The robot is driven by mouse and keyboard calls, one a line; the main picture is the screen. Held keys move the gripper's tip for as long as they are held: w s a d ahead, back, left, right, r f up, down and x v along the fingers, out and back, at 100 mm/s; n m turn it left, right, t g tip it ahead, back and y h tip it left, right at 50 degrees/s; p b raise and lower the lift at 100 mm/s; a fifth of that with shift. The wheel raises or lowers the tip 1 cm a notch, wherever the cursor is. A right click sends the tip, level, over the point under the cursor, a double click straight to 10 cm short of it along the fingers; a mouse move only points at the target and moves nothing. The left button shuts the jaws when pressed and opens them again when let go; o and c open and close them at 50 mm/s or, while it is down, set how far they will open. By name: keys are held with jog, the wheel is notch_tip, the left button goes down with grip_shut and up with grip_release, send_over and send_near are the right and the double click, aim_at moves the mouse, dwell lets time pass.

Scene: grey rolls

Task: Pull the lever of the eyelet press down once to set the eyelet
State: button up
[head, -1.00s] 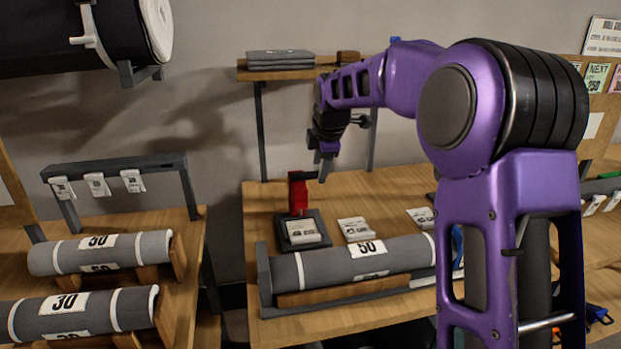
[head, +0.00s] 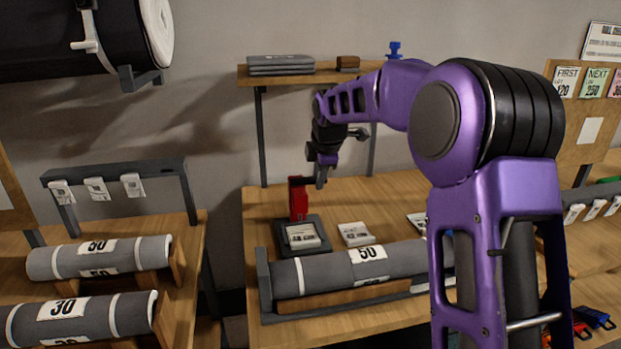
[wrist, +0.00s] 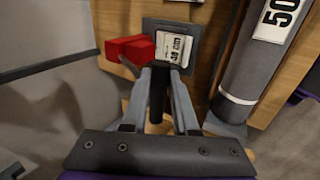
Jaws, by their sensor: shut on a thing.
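The eyelet press has a red body (head: 298,197) and a dark grey base (head: 322,231). It stands at the back left of the middle bench. A white labelled piece (head: 303,236) lies on the base, and the red body (wrist: 130,48) also shows in the wrist view. My gripper (head: 321,178) is beside the top of the red body, pointing down. In the wrist view my gripper (wrist: 161,74) is shut on the black lever handle (wrist: 156,112), which runs between its fingers.
A grey roll (head: 335,268) marked 50 lies on a cradle in front of the press. A white labelled packet (head: 355,234) lies right of the press. A wooden shelf (head: 300,75) with folded grey cloth is above. Bench space behind the packet is clear.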

jog(key=shift+s+f+b, duration=0.4)
jog(key=shift+f+b, duration=0.25)
jog(key=shift+f, duration=0.3)
jog(key=shift+s+d+f+b, duration=0.1)
jog(key=shift+s+f+b, duration=0.2)
jog(key=shift+f+b, duration=0.35)
jog(key=shift+f, duration=0.1)
jog(key=shift+s+f+b, duration=0.2)
jog(key=shift+f+b, duration=0.3)
jog(key=shift+f, duration=0.25)
jog(key=shift+s+d+f+b, duration=0.15)
jog(key=shift+f+b, duration=0.35)
jog(key=shift+f, duration=0.5)
